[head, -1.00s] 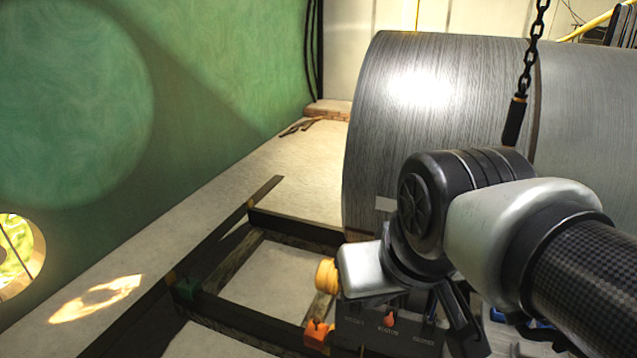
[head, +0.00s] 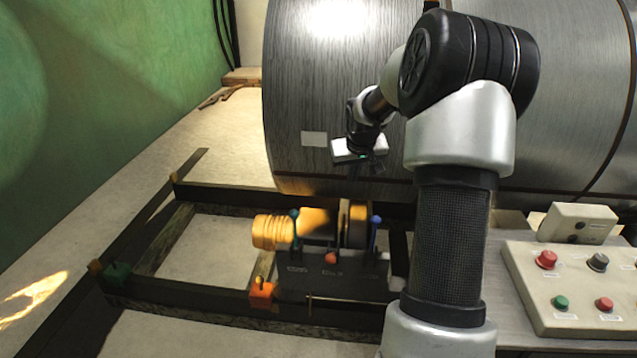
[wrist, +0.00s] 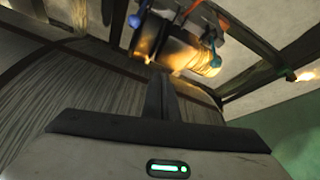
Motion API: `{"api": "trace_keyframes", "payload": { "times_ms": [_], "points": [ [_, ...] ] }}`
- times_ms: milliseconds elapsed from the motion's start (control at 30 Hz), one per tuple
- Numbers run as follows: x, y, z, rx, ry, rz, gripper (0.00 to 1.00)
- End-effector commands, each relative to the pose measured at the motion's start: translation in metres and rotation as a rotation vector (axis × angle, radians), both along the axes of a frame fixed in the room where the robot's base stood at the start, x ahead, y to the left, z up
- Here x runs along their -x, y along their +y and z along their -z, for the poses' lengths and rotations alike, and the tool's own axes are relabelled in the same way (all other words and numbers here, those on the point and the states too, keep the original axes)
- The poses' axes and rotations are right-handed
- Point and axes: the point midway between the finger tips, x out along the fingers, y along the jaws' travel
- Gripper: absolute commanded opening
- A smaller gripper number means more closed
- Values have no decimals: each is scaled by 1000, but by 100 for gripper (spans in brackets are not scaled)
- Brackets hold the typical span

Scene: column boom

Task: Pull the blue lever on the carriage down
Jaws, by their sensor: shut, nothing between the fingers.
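The blue lever (head: 375,222) stands upright at the right end of the dark carriage (head: 330,285). A teal-topped lever (head: 295,216) stands at its left end, with a short red lever (head: 331,258) between them. My gripper (head: 374,166) is above the carriage, in front of the large drum, apart from the levers. Its fingers are small and partly hidden in the head view. In the wrist view the fingers (wrist: 159,78) are shut and empty. The blue lever (wrist: 135,20) shows there beyond them, up and to the left.
A large grey drum (head: 330,110) fills the space behind the carriage. An orange motor-like cylinder (head: 275,230) lies behind the levers. Dark rails (head: 200,300) run beneath. A control panel (head: 575,285) with several buttons stands at right. A green wall (head: 130,90) is at left.

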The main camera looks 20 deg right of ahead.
Motion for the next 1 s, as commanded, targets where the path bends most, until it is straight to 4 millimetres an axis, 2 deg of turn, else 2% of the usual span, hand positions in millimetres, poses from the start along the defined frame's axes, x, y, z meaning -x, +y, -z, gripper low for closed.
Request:
{"api": "trace_keyframes", "payload": {
  "times_ms": [33, 100, 233, 333, 667, 833, 1000],
  "points": [
    [-2, -27, 27, -15, -4, 34, 0],
    [-4, -54, 47, -25, -15, 66, 0],
    [-5, -81, 67, -35, -30, 100, 0],
    [-5, -88, 70, -37, -33, 108, 0],
    [-5, -87, 72, -38, -31, 107, 0],
    [-13, -90, 89, -39, -30, 106, 0],
    [-28, -97, 119, -40, -29, 106, 0]
  ]
}}
